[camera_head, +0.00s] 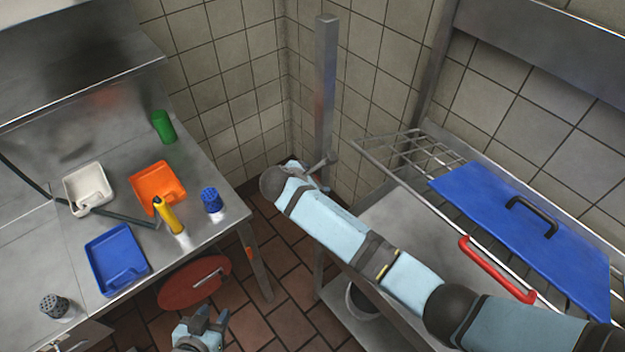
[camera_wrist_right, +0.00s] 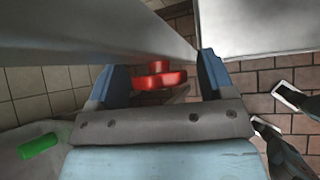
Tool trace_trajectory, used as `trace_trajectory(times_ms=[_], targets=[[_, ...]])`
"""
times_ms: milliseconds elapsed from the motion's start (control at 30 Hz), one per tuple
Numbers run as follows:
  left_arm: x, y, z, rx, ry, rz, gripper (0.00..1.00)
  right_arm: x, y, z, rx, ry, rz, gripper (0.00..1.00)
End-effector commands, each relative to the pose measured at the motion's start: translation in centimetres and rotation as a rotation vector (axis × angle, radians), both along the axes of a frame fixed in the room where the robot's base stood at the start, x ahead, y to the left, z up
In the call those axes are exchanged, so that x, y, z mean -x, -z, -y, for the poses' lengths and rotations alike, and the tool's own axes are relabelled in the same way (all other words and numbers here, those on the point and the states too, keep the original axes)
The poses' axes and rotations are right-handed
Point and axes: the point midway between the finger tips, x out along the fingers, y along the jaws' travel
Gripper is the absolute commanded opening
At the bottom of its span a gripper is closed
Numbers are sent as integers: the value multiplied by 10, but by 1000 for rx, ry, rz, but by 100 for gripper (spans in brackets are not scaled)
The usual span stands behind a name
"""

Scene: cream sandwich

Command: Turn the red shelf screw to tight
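The red shelf screw (camera_wrist_right: 160,78) shows in the right wrist view as a red knob with a crossbar, beyond and between the spread fingers of my right gripper (camera_wrist_right: 160,65). The fingers are open, with gaps on both sides, and I see no contact. In the head view my right gripper (camera_head: 318,174) is beside the steel post (camera_head: 326,100), partly hidden by my own wrist; the screw cannot be seen there. My left gripper (camera_head: 212,320) is at the bottom of the head view, open and empty, away from the screw.
A wire rack (camera_head: 405,150) with a blue lid (camera_head: 530,240) stands right. A red round seat (camera_head: 190,285) is near my left gripper.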

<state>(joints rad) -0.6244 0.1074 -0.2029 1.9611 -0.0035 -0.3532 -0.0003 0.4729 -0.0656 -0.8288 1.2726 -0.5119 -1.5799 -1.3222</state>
Motion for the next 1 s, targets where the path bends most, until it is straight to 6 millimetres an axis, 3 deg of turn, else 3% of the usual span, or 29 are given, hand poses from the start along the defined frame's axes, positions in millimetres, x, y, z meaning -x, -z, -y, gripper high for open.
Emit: trace_trajectory(times_ms=[333, 800, 1000], targets=[[0, 3, 0, -4, 3, 1, 40, 9, -10, -8, -2, -2, 0, 75], [-2, 7, -3, -26, 32, 23, 40, 64, -78, -54, -2, -2, 2, 75], [0, 10, -2, -23, 32, 19, 40, 75, -92, -64, -1, -1, 0, 75]])
